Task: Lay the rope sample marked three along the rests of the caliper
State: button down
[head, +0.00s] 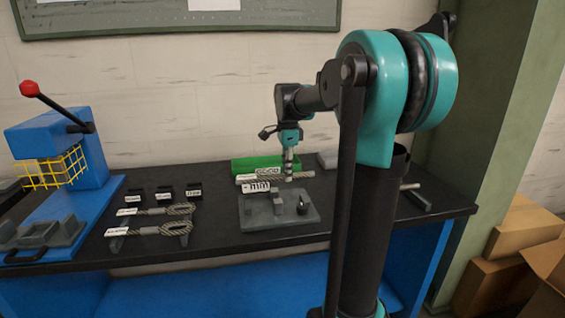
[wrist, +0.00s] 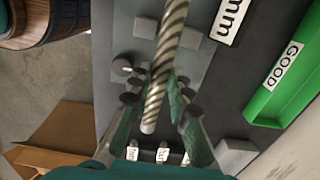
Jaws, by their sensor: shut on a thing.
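My gripper (head: 288,176) is shut on a grey twisted rope sample (head: 312,175) at the caliper. In the wrist view the rope (wrist: 170,32) runs lengthwise between my fingers (wrist: 156,92), its blunt end near the picture's bottom. The caliper (head: 256,221) is a grey plate with blocks and an "mm" sign (wrist: 230,18). In the wrist view the rope passes over or between two grey blocks (wrist: 146,27). I cannot tell whether it touches them. The held rope's number is not readable.
Two looped rope samples (head: 160,229) lie at left on the dark bench, before three small labelled black blocks (head: 164,193). A green "GOOD" tray (head: 285,163) stands behind the caliper. A blue press (head: 60,150) with a red-knobbed lever stands far left. Cardboard boxes (head: 525,235) are at right.

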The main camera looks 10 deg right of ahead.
send_over(287, 205)
jog(key=shift+s+f, duration=0.1)
jog(key=shift+f, duration=3.25)
jog(key=shift+f, duration=0.6)
jog(key=c, duration=1.3)
grip_release()
jog(key=shift+c, duration=0.2)
